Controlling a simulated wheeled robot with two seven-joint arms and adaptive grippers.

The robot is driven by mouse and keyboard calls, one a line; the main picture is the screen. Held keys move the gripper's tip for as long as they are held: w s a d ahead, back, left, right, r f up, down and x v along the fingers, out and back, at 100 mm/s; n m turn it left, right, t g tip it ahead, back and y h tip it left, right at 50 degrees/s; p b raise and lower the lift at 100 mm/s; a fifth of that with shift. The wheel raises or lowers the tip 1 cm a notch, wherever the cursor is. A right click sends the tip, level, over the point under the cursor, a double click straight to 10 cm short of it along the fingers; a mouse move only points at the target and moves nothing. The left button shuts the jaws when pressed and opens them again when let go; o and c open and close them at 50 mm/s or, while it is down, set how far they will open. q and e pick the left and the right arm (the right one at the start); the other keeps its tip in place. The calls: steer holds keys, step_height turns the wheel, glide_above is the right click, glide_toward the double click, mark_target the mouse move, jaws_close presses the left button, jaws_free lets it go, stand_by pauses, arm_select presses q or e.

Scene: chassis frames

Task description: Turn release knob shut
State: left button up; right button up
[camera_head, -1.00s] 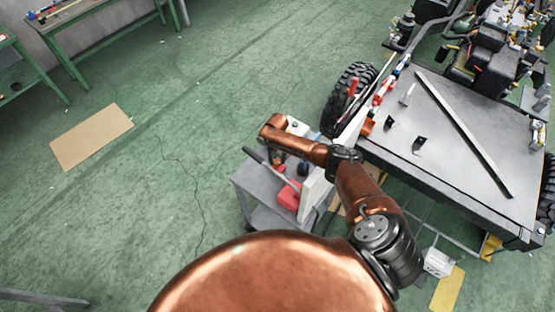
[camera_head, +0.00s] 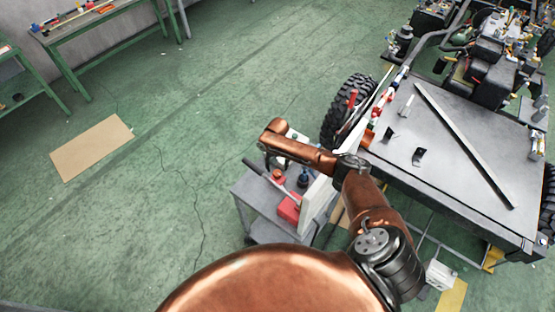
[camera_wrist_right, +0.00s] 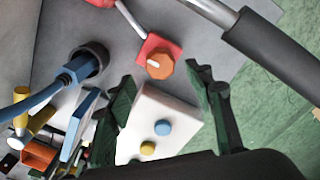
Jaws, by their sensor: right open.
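An orange faceted knob with a pale mark (camera_wrist_right: 160,66) sits on a red square base (camera_wrist_right: 152,48) in the right wrist view. I take it for the release knob. In the head view an orange knob (camera_head: 278,175) shows small on the grey cart (camera_head: 247,192), below my right arm's end. My right gripper (camera_wrist_right: 166,82) is open and empty, its dark green fingers on either side of the knob's lower area in the wrist view. I cannot tell how far above the knob it is. My left gripper is not in view.
A white box with blue and yellow buttons (camera_wrist_right: 172,107) lies between the fingers in the wrist view. A blue plug and cable (camera_wrist_right: 75,70) are left, a dark-gripped lever (camera_wrist_right: 265,45) upper right. The chassis with a flat deck (camera_head: 455,150) stands right of the cart.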

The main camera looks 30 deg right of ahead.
mark_target(277, 173)
step_height(277, 173, up, 8)
steer(key=shift+f, duration=0.15)
stand_by(0.5)
